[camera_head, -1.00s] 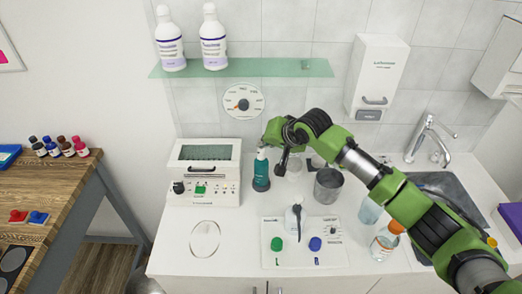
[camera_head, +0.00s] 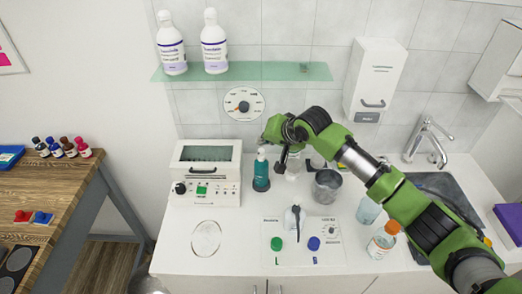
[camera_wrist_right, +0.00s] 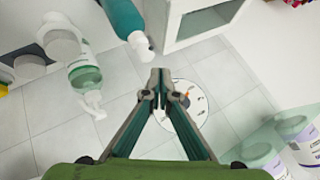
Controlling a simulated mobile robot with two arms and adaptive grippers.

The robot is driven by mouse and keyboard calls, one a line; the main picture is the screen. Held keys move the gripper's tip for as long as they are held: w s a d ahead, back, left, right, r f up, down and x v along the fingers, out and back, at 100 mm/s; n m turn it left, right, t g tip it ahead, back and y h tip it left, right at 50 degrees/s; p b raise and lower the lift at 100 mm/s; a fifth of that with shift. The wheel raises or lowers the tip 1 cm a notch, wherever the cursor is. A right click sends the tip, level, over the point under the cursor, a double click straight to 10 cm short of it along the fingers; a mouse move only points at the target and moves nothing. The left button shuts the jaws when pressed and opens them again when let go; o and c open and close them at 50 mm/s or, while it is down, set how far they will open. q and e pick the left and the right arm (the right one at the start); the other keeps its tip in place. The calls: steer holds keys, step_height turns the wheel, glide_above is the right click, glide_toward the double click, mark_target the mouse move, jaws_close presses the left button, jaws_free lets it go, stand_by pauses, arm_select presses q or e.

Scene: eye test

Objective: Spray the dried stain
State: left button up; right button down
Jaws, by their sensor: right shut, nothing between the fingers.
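A teal bottle (camera_head: 261,174) with a pale top stands upright on the white counter, right of the white device. It also shows at the top of the right wrist view (camera_wrist_right: 122,18). My right gripper (camera_head: 282,166) is just right of the bottle, apart from it. In the right wrist view its fingertips (camera_wrist_right: 160,76) meet, shut and empty, below the bottle's white top. A faint oval mark (camera_head: 206,238) lies on the counter in front of the device; I cannot tell if it is the dried stain. My left gripper is not in view.
A clear bottle with a green label (camera_wrist_right: 85,72) stands behind my gripper. A metal cup (camera_head: 327,187) and a panel with green and blue knobs (camera_head: 296,252) are nearby. The white device (camera_head: 205,175) is left, the sink (camera_head: 445,190) right. A glass shelf (camera_head: 245,72) holds two bottles.

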mark_target(263, 150)
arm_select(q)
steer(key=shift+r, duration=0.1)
arm_select(e)
steer(key=shift+r, duration=0.1)
step_height(263, 150, up, 4)
steer(key=p, duration=0.5)
steer(key=shift+r, duration=0.25)
arm_select(q)
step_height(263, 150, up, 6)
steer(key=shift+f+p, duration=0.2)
steer(key=shift+p, duration=0.25)
arm_select(e)
steer(key=shift+r, duration=0.65)
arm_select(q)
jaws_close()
